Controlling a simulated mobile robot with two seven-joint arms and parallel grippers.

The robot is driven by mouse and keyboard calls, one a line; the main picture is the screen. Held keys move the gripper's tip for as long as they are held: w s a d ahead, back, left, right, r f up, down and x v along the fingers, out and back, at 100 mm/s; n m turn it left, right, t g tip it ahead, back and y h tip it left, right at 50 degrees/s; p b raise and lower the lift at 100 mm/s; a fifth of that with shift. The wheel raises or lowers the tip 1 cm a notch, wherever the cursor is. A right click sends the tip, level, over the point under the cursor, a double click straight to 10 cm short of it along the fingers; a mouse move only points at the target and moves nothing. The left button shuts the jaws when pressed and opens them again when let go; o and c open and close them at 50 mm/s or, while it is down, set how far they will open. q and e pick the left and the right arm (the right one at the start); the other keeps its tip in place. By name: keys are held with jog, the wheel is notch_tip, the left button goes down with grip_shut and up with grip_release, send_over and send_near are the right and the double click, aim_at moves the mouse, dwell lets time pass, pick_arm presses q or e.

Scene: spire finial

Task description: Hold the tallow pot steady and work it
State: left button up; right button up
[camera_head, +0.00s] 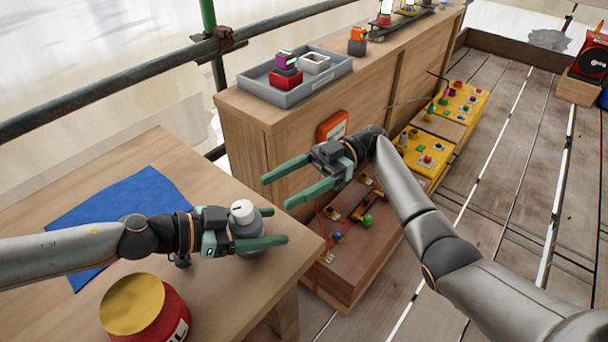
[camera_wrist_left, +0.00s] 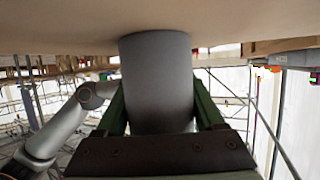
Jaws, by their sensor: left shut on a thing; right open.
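The tallow pot, a grey cylinder (camera_head: 246,232) with a white top, stands upright near the right edge of the wooden table (camera_head: 215,292). My left gripper (camera_head: 276,226) is shut on the pot's sides, one green finger on each side. In the left wrist view the grey pot body (camera_wrist_left: 157,80) fills the space between the fingers, against the table surface. My right gripper (camera_head: 276,191) is open and empty, above and to the right of the pot, not touching it.
A blue cloth (camera_head: 120,205) and a red jar with a yellow lid (camera_head: 133,304) are on the table. A grey tray (camera_head: 290,95) sits on the wooden cabinet behind. Yellow panels (camera_head: 425,157) and a brown box (camera_head: 350,262) with coloured knobs stand beyond the right arm.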

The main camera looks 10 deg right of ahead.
jog(key=shift+v, duration=2.5)
jog(key=m+t+y, duration=0.1)
jog(key=m+t, duration=0.5)
jog(key=t, duration=0.3)
send_near(256, 217)
jog(key=a, duration=0.3)
jog(key=a+r, duration=0.1)
jog(key=a, duration=0.2)
jog(key=w+a+r, duration=0.1)
jog(key=a, duration=0.3)
grip_shut()
